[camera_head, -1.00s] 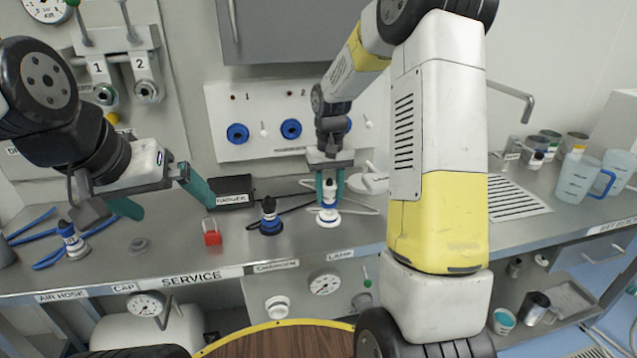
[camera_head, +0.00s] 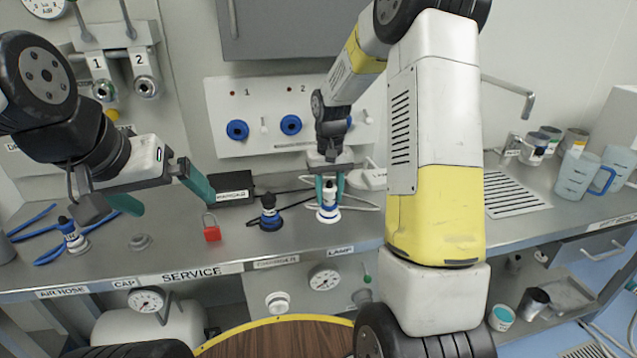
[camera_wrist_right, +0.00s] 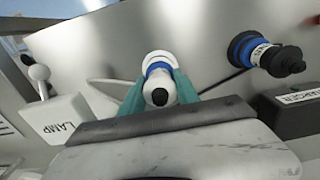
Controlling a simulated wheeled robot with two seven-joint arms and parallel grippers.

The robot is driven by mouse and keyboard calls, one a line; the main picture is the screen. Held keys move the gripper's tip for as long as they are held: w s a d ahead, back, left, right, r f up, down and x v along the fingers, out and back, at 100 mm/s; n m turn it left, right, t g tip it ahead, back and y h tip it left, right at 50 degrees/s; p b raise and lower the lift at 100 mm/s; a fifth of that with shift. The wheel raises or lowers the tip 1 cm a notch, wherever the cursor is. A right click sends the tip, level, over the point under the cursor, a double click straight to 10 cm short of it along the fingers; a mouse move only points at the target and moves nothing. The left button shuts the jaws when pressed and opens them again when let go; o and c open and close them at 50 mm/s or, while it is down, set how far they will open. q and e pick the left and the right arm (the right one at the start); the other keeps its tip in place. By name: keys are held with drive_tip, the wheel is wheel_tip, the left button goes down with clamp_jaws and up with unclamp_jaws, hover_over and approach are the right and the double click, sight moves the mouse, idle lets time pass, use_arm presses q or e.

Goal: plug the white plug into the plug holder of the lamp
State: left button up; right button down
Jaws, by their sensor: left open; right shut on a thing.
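The white plug (camera_head: 328,213) stands upright at the counter spot labelled LAMP, with a white lower flange and a blue band. My right gripper (camera_head: 329,186) points down from above, its green fingers shut on the plug's upper part. The right wrist view shows the plug (camera_wrist_right: 158,68) between both fingers; whether its flange touches the counter is unclear. The white lamp box (camera_wrist_right: 62,118), labelled LAMP, is beside it; its box also shows behind the gripper (camera_head: 373,179). My left gripper (camera_head: 165,199) is open and empty above the counter.
A black plug (camera_head: 269,213) with a blue flange stands left of the white plug, near the black charger box (camera_head: 233,188). A red padlock (camera_head: 211,229) and an air-hose fitting (camera_head: 71,236) with blue hose are further left. Jugs (camera_head: 577,175) stand far right.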

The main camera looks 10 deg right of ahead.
drive_tip(key=shift+f, duration=0.55)
idle(0.4)
drive_tip(key=c, duration=0.8)
unclamp_jaws()
drive_tip(key=shift+r, duration=0.1)
wheel_tip(320, 180, up, 8)
drive_tip(key=shift+f, duration=0.15)
